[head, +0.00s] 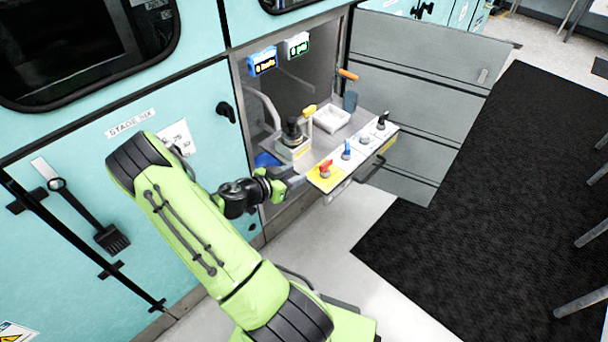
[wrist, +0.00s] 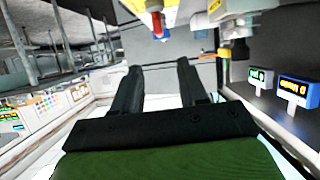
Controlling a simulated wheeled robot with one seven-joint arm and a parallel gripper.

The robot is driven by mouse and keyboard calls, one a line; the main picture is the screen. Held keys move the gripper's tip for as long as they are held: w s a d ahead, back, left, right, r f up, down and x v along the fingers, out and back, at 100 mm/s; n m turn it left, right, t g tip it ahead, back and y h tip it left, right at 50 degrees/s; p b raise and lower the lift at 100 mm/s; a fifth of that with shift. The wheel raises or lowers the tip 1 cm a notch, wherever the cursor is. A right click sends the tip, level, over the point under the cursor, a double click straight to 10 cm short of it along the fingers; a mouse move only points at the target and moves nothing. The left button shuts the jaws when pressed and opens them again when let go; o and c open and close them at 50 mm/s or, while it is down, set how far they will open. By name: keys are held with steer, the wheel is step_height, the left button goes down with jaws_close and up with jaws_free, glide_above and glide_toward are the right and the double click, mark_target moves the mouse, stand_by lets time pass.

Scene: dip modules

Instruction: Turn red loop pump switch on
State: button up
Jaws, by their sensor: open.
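The red switch (head: 326,168) stands on a yellow plate (head: 325,181) at the near end of a row of switches along the front of a small shelf. In the wrist view the red switch (wrist: 153,6) shows at the top edge, partly cut off. My gripper (head: 296,182) is just left of and slightly below the yellow plate, apart from the switch. In the wrist view the two dark fingers of my gripper (wrist: 157,68) are spread with nothing between them.
A blue switch (head: 346,150) and two darker-handled switches follow along the shelf edge. A pot-like device (head: 293,135) and a white tray (head: 332,119) stand behind. Blue (head: 263,62) and white (head: 298,46) displays hang above. An open grey door (head: 420,90) stands right.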

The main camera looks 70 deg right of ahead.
mark_target(326, 162)
steer(key=b+x, duration=0.1)
steer(key=x, duration=1.5)
steer(key=shift+a, duration=0.1)
jaws_close()
